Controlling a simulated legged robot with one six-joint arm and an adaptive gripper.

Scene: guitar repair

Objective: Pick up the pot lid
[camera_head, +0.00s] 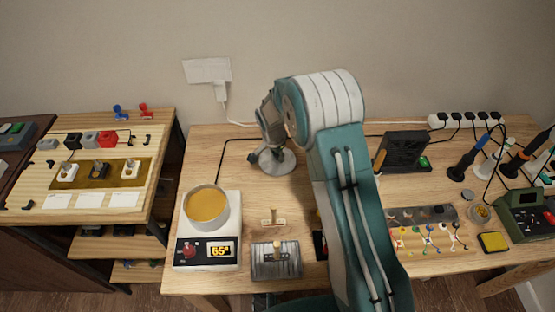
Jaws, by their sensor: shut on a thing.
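A grey round pot lid (286,166) is at the back of the wooden table, below my gripper (272,149). My gripper points down and is shut on the lid at its top middle. The fingertips are small here and partly hide the lid's handle. I cannot tell whether the lid touches the table or is just above it. The pot (206,204) stands uncovered on a white hot plate (236,232) to the front left, with amber liquid inside. The hot plate's display reads 65.
A ribbed grey block (260,262) and a small wooden-handled tool (273,222) lie front of centre. My arm hides part of the table's middle. A black fan-like box (405,150) and several soldering tools stand to the right. A black cable runs along the back.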

